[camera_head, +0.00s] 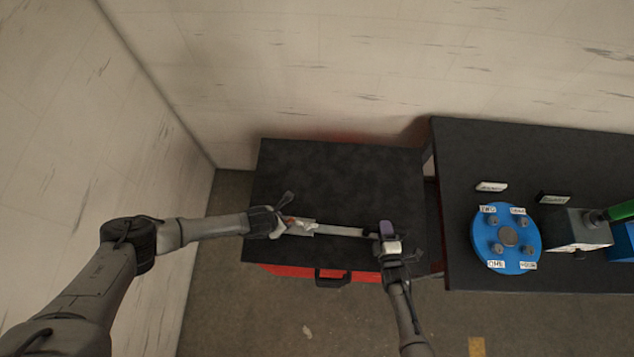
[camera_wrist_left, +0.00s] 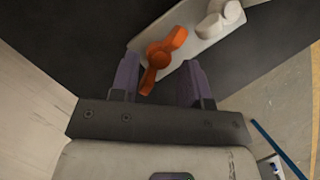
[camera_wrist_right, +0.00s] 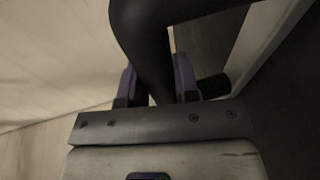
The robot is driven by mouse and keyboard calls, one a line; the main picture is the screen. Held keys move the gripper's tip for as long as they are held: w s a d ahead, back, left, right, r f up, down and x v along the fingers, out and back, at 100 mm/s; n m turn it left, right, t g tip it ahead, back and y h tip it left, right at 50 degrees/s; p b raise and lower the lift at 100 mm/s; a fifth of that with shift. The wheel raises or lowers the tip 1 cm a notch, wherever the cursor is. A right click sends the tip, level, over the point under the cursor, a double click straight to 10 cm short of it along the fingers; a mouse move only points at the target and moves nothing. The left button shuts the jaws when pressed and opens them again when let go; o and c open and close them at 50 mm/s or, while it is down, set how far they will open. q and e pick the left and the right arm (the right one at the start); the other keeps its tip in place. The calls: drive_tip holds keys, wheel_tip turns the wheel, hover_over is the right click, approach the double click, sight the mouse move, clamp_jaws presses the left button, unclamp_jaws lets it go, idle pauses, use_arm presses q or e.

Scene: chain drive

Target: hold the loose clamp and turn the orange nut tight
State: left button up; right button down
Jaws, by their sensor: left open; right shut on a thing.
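The loose clamp is a long pale grey bar (camera_head: 340,231) spanning between my two grippers over the black bench; I cannot tell whether it touches the top. Its left end shows in the left wrist view (camera_wrist_left: 205,42). The orange nut (camera_wrist_left: 157,60), with wing-like arms, sits at that end. It is small in the head view (camera_head: 291,223). My left gripper (camera_wrist_left: 160,80) is open, with the nut just ahead of and partly between its fingers. My right gripper (camera_head: 388,234) is shut on a thick black part (camera_wrist_right: 150,50) at the clamp's other end.
The black bench top (camera_head: 330,170) is clear behind the clamp. Its red front has a black handle (camera_head: 333,278). A second black table (camera_head: 460,150) at right holds a blue round plate (camera_head: 508,262) with labels and a grey block (camera_head: 575,236). Walls stand behind and left.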

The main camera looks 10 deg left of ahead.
use_arm(q)
drive_tip(key=shift+w+f, duration=0.1)
drive_tip(key=shift+f, duration=0.15)
drive_tip(key=shift+c, duration=0.3)
clamp_jaws()
